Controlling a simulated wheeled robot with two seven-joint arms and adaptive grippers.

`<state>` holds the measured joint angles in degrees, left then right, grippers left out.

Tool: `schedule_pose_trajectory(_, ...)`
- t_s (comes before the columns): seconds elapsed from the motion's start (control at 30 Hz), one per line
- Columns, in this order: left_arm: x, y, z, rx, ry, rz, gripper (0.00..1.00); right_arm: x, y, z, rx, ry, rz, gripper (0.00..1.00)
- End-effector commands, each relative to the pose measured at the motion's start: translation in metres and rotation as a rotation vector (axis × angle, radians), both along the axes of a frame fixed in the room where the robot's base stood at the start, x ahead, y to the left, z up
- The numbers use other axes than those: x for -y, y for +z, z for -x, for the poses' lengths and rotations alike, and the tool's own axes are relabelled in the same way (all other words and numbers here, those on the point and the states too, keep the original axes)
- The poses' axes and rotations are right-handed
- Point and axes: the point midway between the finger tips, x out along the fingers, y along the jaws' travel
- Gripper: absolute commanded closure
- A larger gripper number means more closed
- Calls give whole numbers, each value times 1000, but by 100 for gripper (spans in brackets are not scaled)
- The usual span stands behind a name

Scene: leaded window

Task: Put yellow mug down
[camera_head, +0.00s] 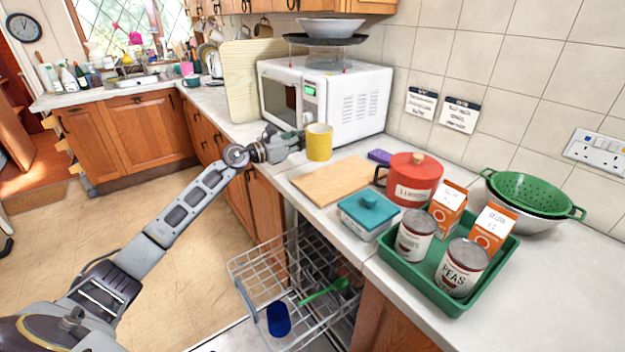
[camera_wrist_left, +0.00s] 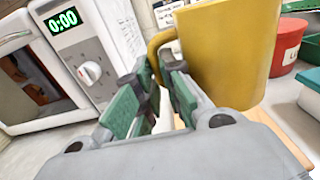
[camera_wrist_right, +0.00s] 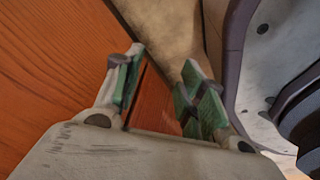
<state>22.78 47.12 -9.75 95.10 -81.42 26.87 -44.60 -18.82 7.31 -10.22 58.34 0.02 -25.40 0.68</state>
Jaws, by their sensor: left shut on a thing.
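The yellow mug (camera_head: 319,143) is upright at the counter in front of the white microwave in the head view. It fills the upper right of the left wrist view (camera_wrist_left: 228,55). My left gripper (camera_head: 299,141) is shut on the mug's handle (camera_wrist_left: 158,62), with the mug's body to the right of the fingers. I cannot tell whether the mug's base touches the counter. My right gripper (camera_wrist_right: 160,85) shows only in the right wrist view. Its fingers are apart with nothing between them, near a wooden cabinet front.
The microwave (camera_head: 345,100) stands behind the mug. A wooden board (camera_head: 333,181) lies to its right, then a teal-lidded box (camera_head: 368,212), a red pot (camera_head: 413,180) and a green tray (camera_head: 437,297) with cans and cartons. An open dishwasher rack (camera_head: 265,265) is below.

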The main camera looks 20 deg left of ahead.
Motion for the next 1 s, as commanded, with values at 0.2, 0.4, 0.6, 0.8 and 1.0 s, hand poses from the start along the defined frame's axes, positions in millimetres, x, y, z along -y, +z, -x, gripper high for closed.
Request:
schedule_pose_trajectory(0.2, -1, 1, 0, 2, 3, 1, 100, 4, -5, 17, -23, 0, 5, 60)
schedule_pose_trajectory(0.4, -1, 1, 0, 2, 2, 1, 100, 3, -7, 26, -34, 0, 4, 60)
schedule_pose_trajectory(0.6, -1, -10, 0, 1, 2, 3, 100, 0, -7, 22, -30, -2, 1, 60)
schedule_pose_trajectory(0.8, -1, -38, 0, -1, 2, 5, 100, -6, -3, 3, -6, -2, -8, 60)
schedule_pose_trajectory(1.0, -1, -59, 0, 1, 3, 3, 100, -14, 2, -12, 6, -5, -15, 60)
